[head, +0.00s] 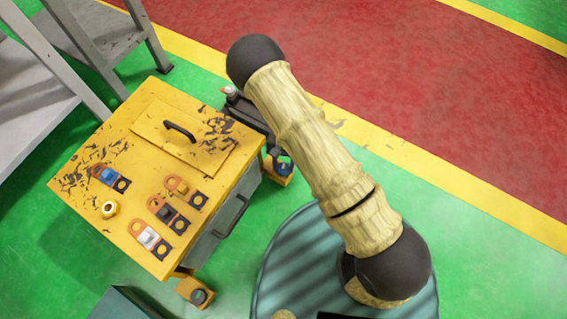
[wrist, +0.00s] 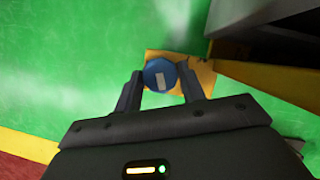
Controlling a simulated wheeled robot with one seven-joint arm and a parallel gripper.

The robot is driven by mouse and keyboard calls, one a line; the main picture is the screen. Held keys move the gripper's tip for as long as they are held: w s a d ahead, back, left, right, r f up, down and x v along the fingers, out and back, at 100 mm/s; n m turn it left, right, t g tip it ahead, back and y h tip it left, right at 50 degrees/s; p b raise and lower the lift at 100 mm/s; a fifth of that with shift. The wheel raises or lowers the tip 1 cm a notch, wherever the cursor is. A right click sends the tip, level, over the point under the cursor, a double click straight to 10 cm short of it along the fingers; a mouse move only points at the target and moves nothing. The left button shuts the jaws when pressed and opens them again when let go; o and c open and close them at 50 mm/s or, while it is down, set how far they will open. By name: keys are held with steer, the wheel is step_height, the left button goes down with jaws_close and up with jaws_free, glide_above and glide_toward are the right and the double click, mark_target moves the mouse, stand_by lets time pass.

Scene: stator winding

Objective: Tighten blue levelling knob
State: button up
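The blue levelling knob (wrist: 160,76) is round with a pale rectangular mark on top. It sits on a yellow foot (wrist: 203,73) of the cart. In the head view the knob (head: 285,167) shows at the cart's right corner, partly covered by my gripper. My gripper (wrist: 161,72) points down at it, with one fingertip on each side of the knob. The fingers are parted by about the knob's width. Whether they press on it or leave a small gap cannot be told.
The yellow cart (head: 110,150) has a lid with a black handle (head: 180,131) and several coloured parts on top. Another yellow foot (head: 190,289) with a dark knob is at its front corner. Grey metal steps (head: 90,45) stand at upper left. Green floor is free right of the cart.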

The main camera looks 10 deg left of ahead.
steer(key=shift+r+m+p, duration=0.25)
steer(key=shift+m+p, duration=0.15)
steer(key=shift+p, duration=0.7)
steer(key=shift+c, duration=0.4)
steer(key=shift+y+p, duration=0.3)
steer(key=shift+p, duration=0.3)
steer(key=shift+m+p, duration=0.75)
steer(key=shift+m, duration=0.05)
steer(key=shift+f+m+y+p, duration=0.2)
steer(key=shift+m+y+p, duration=0.2)
steer(key=shift+m, duration=0.1)
steer(key=o, duration=1)
steer(key=p+v, duration=0.8)
steer(key=v, duration=0.9)
steer(key=shift+r, duration=0.2)
